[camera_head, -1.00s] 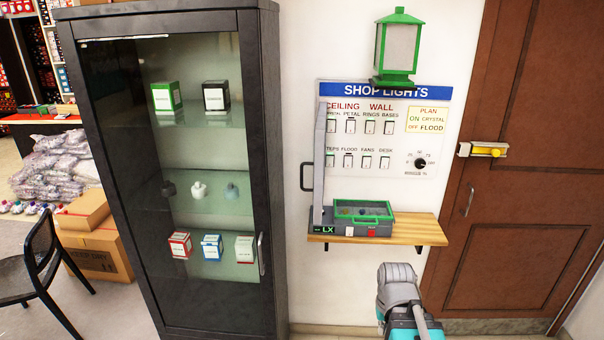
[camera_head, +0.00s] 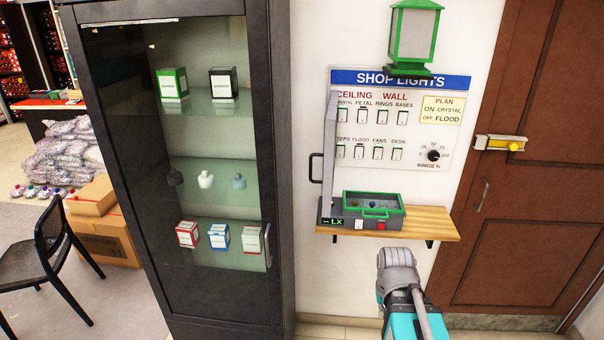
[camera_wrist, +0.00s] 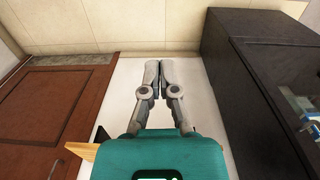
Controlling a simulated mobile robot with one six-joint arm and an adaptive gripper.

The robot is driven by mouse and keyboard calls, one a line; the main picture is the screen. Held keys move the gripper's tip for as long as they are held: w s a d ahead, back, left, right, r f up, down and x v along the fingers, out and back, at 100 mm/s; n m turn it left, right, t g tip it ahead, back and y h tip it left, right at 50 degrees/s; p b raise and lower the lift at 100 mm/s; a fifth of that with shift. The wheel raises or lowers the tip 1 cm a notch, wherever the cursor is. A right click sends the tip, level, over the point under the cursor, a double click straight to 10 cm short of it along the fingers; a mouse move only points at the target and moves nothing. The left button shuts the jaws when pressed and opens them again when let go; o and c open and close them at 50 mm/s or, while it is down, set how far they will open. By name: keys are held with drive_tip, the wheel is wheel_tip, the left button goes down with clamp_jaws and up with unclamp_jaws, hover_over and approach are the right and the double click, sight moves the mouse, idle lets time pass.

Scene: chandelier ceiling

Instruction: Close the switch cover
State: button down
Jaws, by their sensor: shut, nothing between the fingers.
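The switch cover (camera_head: 329,150) stands swung open at the left edge of the SHOP LIGHTS panel (camera_head: 398,165). I see it nearly edge-on, sticking out from the wall, with a dark handle (camera_head: 314,168) on its left side. The switches on the panel are exposed. My gripper (camera_wrist: 160,66) shows in the wrist view with its two grey fingers together and empty, pointing toward the floor. In the head view my arm's end is at the bottom, below and in front of the shelf, well apart from the cover; the fingertips are not visible there.
A green lantern (camera_head: 414,35) is above. A dark glass cabinet (camera_head: 275,150) stands left, a brown door (camera_head: 540,190) right.

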drive_tip(key=w+a+r+n+t+h+p, duration=0.5)
drive_tip(key=w+a+r+h, duration=0.3)
drive_tip(key=w+a+r, duration=0.4)
drive_tip(key=w+a+r+n+t+h+p, duration=0.1)
drive_tip(key=w+a+r+n+t, duration=0.1)
drive_tip(key=a+r+t, duration=0.2)
drive_tip(key=w+a+r+n+t+h+p, duration=0.1)
drive_tip(key=a+r+t, duration=0.4)
drive_tip(key=a+r, duration=0.5)
drive_tip(key=w+a+n+p, duration=0.1)
drive_tip(key=a+n, duration=0.1)
drive_tip(key=a, duration=0.6)
drive_tip(key=shift+w+r+h, duration=0.3)
drive_tip(key=shift+r, duration=0.1)
drive_tip(key=shift+w+d, duration=0.1)
drive_tip(key=shift+d, duration=0.05)
